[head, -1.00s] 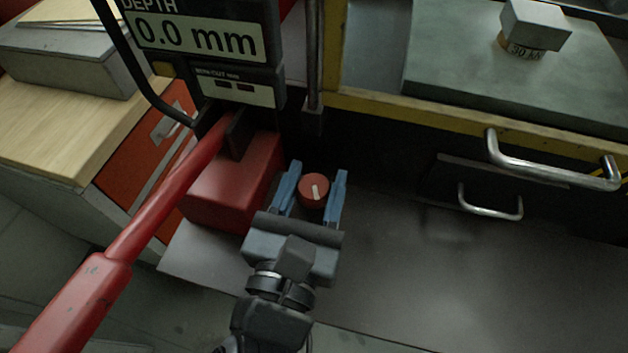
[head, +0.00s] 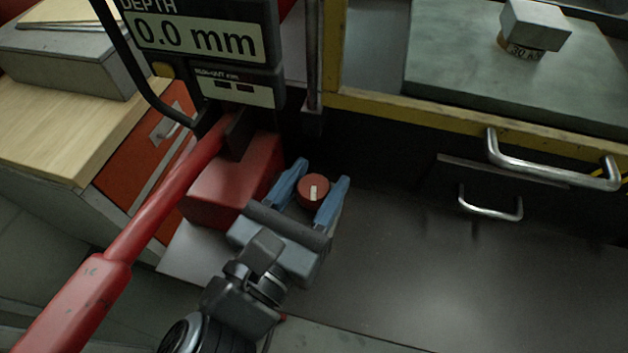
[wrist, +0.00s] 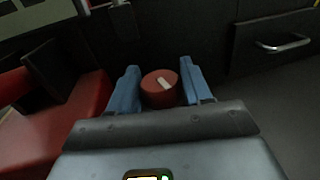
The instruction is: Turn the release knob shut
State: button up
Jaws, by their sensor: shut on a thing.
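The release knob (head: 313,188) is a small round red knob with a white pointer mark. In the head view the mark points nearly straight up and down. My gripper (head: 318,188) has its two blue fingers on either side of the knob and is shut on it. In the wrist view the knob (wrist: 160,88) sits between the fingers (wrist: 158,90), with its white mark slanting. The knob's lower side is hidden behind my gripper.
A red block (head: 232,182) with a long red lever (head: 155,210) stands just left of my gripper. A depth display (head: 200,38) reading 0.0 mm is above. Drawer handles (head: 490,205) are at the right. The dark bench top (head: 430,270) is clear.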

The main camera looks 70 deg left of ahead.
aim_at(305, 204)
jog(key=shift+f, duration=0.1)
jog(key=o, duration=1)
jog(key=shift+c, duration=0.2)
jog(key=shift+s, duration=0.1)
jog(key=b+v, duration=0.2)
jog(key=v, duration=0.4)
jog(key=shift+s+d, duration=0.15)
jog(key=shift+s, duration=0.05)
jog(key=shift+s+d, duration=0.4)
